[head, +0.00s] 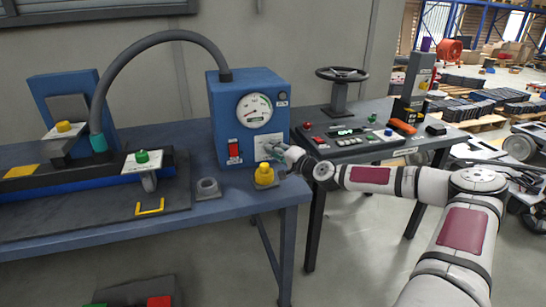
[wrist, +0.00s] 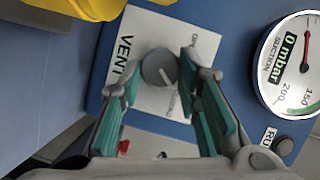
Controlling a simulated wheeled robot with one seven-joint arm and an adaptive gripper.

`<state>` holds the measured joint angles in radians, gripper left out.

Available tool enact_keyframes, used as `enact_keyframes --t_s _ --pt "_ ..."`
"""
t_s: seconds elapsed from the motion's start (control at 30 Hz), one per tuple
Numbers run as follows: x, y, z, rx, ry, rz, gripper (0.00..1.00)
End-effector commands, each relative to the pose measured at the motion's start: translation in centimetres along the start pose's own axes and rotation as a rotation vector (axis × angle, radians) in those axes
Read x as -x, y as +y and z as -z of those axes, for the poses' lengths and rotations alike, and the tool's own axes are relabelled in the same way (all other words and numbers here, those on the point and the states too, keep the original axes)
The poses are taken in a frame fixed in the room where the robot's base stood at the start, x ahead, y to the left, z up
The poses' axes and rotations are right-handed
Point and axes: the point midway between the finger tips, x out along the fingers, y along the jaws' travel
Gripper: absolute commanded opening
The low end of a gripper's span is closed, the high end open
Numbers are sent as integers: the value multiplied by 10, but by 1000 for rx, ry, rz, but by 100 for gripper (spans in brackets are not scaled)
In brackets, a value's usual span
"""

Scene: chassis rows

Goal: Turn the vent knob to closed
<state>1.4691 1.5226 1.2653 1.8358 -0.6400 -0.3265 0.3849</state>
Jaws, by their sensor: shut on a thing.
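The vent knob (wrist: 156,67) is a round grey knob with a pale pointer line, on a white plate (wrist: 146,30) marked VENT. Small lettering on the plate is too small and partly covered to read surely. My gripper (wrist: 160,74) has its teal-padded fingers on either side of the knob and is shut on it. In the head view my gripper (head: 276,152) reaches the lower front of the blue pump box (head: 213,112), and the knob is hidden behind it.
The box's gauge (head: 253,110) reads 0 mbar in the wrist view. A red switch (head: 234,150) is left of my gripper, and a yellow-topped fitting (head: 264,174) stands close below it. A handwheel (head: 341,75) and control panel are on the right bench.

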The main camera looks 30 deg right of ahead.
Motion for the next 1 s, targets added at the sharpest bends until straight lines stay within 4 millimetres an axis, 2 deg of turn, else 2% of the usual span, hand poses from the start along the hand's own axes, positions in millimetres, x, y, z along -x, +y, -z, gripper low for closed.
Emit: enact_keyframes --t_s 0.03,0.2,0.5,0.53,0.6,1.0 --pt "-1 5 -1 -30 1 10 3" --pt "0 3 -1 -81 -2 32 3" --pt "0 2 -1 -86 -2 33 3" --pt "0 2 0 -86 -2 33 33" --pt "0 2 0 -85 -2 33 49" --pt "5 2 1 -84 0 33 51"
